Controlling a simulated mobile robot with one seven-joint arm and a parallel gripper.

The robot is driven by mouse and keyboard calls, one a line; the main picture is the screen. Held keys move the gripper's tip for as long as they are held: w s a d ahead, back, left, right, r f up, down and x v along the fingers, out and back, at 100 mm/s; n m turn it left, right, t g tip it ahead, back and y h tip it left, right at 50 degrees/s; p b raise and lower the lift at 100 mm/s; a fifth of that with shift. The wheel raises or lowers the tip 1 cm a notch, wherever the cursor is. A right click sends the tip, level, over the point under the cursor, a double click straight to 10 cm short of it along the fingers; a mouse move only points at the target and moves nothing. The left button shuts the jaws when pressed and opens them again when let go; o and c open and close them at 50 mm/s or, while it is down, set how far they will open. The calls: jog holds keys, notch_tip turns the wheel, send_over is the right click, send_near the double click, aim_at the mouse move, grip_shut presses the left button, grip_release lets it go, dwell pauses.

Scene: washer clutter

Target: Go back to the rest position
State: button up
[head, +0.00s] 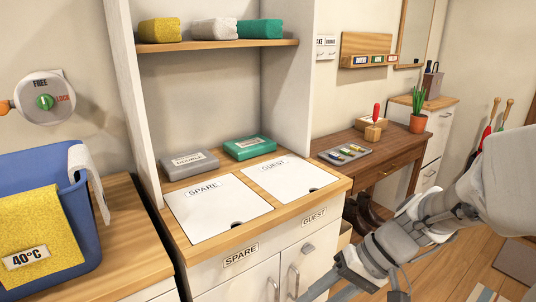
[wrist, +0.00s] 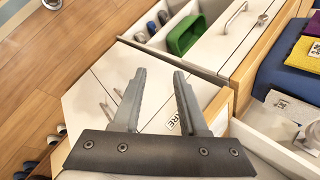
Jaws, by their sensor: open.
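My gripper (wrist: 160,85) is open in the wrist view, with its two fingers apart and nothing between them. In the head view my arm reaches in from the right, and my gripper (head: 345,277) is low in front of the cabinet, near the door handles (head: 293,280). I cannot tell from these views whether it touches a handle. The cabinet top has a white SPARE panel (head: 215,210) and a white GUEST panel (head: 292,176), both lying flat.
A grey box (head: 189,163) and green box (head: 249,147) stand behind the panels. Folded towels lie on the shelf (head: 220,44). A blue basket (head: 77,205) with yellow cloth is at left. A wooden desk (head: 385,160) stands right. Floor (wrist: 35,90) is partly clear.

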jog(key=s+d+r+t+h, duration=0.5)
jog(key=s+r+t+h, duration=0.1)
jog(key=r+h, duration=0.25)
notch_tip(320, 180, up, 18)
jog(key=p, duration=1.8)
jog(key=shift+r+y, duration=0.25)
jog(key=shift+y, duration=0.1)
jog(key=shift+w, duration=0.1)
